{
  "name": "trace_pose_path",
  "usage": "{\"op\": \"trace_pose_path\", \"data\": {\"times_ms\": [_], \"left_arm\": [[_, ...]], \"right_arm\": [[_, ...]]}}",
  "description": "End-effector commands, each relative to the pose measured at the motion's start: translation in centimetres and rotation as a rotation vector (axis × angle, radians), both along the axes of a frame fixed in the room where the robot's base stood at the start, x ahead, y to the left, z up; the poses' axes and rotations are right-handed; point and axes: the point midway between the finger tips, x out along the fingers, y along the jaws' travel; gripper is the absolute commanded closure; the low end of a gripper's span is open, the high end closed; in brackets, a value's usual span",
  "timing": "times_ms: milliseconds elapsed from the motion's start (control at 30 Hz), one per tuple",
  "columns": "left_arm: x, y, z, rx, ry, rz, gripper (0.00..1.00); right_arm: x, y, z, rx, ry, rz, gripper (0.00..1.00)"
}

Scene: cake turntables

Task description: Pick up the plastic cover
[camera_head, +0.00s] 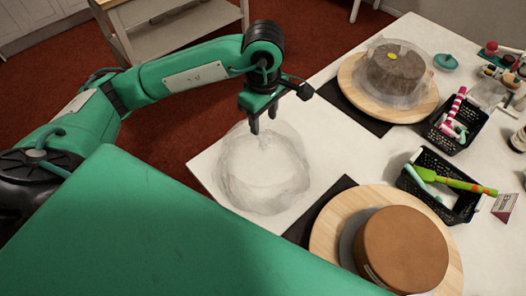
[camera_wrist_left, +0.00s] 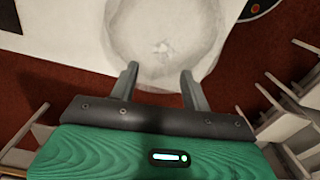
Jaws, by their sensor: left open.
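A clear plastic cover (camera_head: 265,178) stands on the left part of the white table, with no cake visible inside. It also shows in the left wrist view (camera_wrist_left: 165,25), where its small top point lies ahead of my fingers. My left gripper (camera_head: 264,128) points down over the cover's far side, close to its top knob. Its fingers are apart and empty in the left wrist view (camera_wrist_left: 160,70). I cannot tell whether they touch the cover. My right gripper is not in view.
A brown cake (camera_head: 402,248) sits uncovered on the near wooden turntable (camera_head: 323,232). A darker cake (camera_head: 394,67) sits under a clear cover on the far turntable (camera_head: 352,85). Black baskets (camera_head: 462,208) with tools stand at the right. The table edge is close left of the cover.

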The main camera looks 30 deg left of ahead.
Motion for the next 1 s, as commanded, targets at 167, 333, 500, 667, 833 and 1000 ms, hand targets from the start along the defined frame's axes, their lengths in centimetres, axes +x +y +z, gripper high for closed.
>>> {"op": "trace_pose_path", "data": {"times_ms": [167,333,500,667,833,1000], "left_arm": [[0.0,0.0,-2.0,0.000,0.001,0.000,0.52],[-0.2,0.0,-2.8,0.000,0.001,0.000,0.52],[-0.6,0.0,-4.7,0.000,0.004,0.001,0.52],[-0.7,0.0,-6.8,0.000,0.003,0.002,0.52],[-0.6,0.0,-7.6,0.000,0.000,0.000,0.52],[-0.6,0.0,-7.6,0.000,-0.001,0.000,0.52]], "right_arm": [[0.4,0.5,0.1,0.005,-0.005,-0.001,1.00],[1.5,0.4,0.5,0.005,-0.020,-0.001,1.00],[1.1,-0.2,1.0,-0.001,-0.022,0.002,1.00],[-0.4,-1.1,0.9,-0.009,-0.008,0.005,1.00],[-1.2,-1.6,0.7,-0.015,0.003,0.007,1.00],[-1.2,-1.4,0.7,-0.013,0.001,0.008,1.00]]}}
